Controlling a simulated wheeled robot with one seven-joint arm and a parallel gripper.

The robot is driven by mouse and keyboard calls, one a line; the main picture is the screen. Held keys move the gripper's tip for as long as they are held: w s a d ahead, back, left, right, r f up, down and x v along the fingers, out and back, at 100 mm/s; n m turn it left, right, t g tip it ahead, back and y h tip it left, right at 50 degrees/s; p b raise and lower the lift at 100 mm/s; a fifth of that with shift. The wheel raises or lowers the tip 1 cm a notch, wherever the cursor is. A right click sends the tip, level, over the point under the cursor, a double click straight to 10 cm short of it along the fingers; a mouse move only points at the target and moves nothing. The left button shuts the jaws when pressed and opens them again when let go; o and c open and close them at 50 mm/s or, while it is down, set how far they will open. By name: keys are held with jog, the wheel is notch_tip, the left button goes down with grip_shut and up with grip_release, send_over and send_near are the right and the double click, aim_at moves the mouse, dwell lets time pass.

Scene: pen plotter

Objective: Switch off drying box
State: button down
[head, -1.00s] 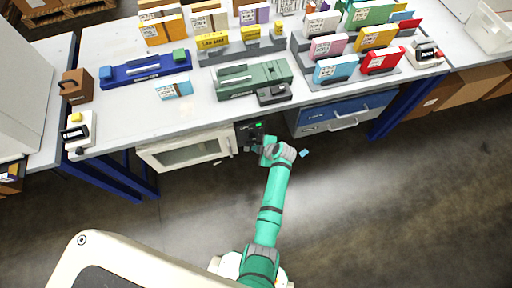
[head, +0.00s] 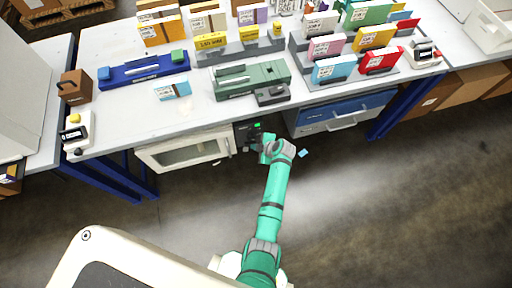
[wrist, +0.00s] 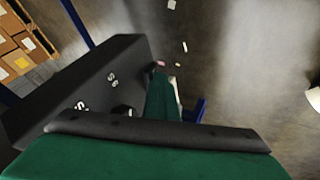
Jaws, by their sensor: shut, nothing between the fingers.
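The drying box (head: 186,151) is a white case with a glass door, mounted under the front of the workbench. Its dark control panel (head: 243,135) is on the right of the door, with a small lit green display (head: 257,125). My gripper (head: 262,148) is shut and empty, right at the panel's front. It covers part of the panel's lower area, and I cannot tell whether it touches. In the wrist view the dark panel (wrist: 80,90) shows white markings and small dark knobs, with my green gripper finger (wrist: 161,95) beside it.
The workbench (head: 140,118) above carries a green tray (head: 250,80), a blue tray and several coloured boxes. Blue drawers (head: 345,112) are right of the panel. A small blue piece (head: 303,153) lies on the floor. The floor in front is open.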

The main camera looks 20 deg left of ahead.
jog(key=shift+s+a, duration=0.15)
jog(key=shift+s+a, duration=0.35)
jog(key=shift+s, duration=0.05)
jog(key=shift+s, duration=0.1)
jog(key=s+d+r, duration=0.6)
jog(key=r, duration=0.2)
jog(key=shift+s+d, duration=0.2)
jog(key=shift+d, duration=0.2)
dwell(0.4)
